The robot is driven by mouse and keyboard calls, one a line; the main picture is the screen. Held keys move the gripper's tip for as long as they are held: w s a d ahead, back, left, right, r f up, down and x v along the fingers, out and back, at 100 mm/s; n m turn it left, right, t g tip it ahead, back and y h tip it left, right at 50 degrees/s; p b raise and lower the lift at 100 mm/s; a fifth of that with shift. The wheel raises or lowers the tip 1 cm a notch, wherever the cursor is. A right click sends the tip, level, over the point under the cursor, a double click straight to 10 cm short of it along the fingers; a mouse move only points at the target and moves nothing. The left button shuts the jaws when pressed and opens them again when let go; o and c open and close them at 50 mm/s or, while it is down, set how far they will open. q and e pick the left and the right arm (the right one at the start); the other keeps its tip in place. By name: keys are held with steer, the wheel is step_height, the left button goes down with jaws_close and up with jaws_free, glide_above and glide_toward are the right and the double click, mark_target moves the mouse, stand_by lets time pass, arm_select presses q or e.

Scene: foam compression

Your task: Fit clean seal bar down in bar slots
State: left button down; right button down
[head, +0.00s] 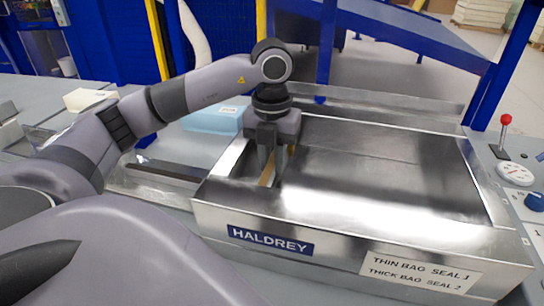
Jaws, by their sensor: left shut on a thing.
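My left gripper (271,172) points down inside the left end of the open metal chamber (345,208), which carries a HALDREY label. Its fingers are shut on a narrow tan-edged bar (266,175), which I take for the seal bar. The bar runs front to back near the chamber's left wall, low in the chamber. The fingers cover part of it, and I cannot tell whether it sits in the bar slots, which I cannot make out. A second dark bar (160,173) lies in a clear tray left of the chamber. My right gripper is out of view.
A light blue block (212,118) stands behind the chamber's left side. A red-knobbed lever (504,130) and a gauge (515,174) are at the right. A label (420,272) about bag seals is on the chamber's front. The chamber's middle and right are empty.

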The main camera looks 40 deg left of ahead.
mark_target(272, 162)
arm_select(q)
steer(key=shift+f+b, duration=0.45)
steer(key=shift+f, duration=0.25)
steer(key=c, duration=0.9)
jaws_free()
steer(key=shift+r, duration=0.1)
steer(key=shift+c, duration=0.2)
steer(key=shift+r+p, duration=3.35)
steer(key=shift+r, duration=1.65)
